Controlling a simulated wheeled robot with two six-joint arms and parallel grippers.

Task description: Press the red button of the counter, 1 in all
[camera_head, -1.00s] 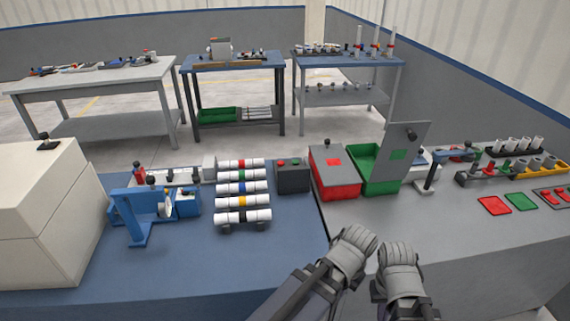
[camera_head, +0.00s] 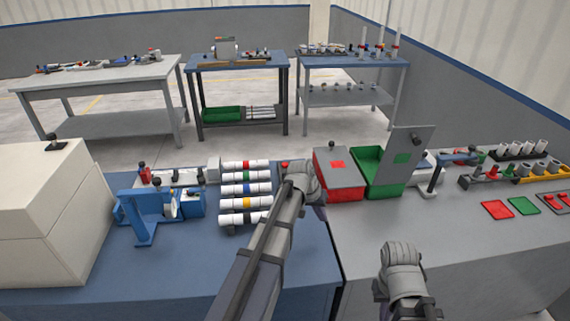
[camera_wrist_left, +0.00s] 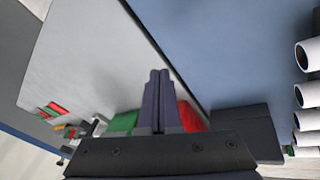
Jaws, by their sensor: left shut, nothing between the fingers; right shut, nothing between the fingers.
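The counter is a dark box on the blue table. In the head view my left arm covers most of it, and its red button (camera_head: 285,164) shows just beyond the wrist. In the left wrist view the dark box (camera_wrist_left: 262,128) is partly hidden behind the gripper body. My left gripper (camera_head: 320,212) is shut and empty, in front of the counter and to its right, fingers pointing down. Its closed fingers also show in the left wrist view (camera_wrist_left: 159,73), apart from the box. My right gripper (camera_head: 381,290) is shut and empty near the front edge, far from the counter.
Banded white pipes (camera_head: 245,190) lie on a rack left of the counter. A red box (camera_head: 340,178) and a green bin (camera_head: 370,165) with an upright panel stand to its right. A blue fixture (camera_head: 145,212) is further left. The front of the table is clear.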

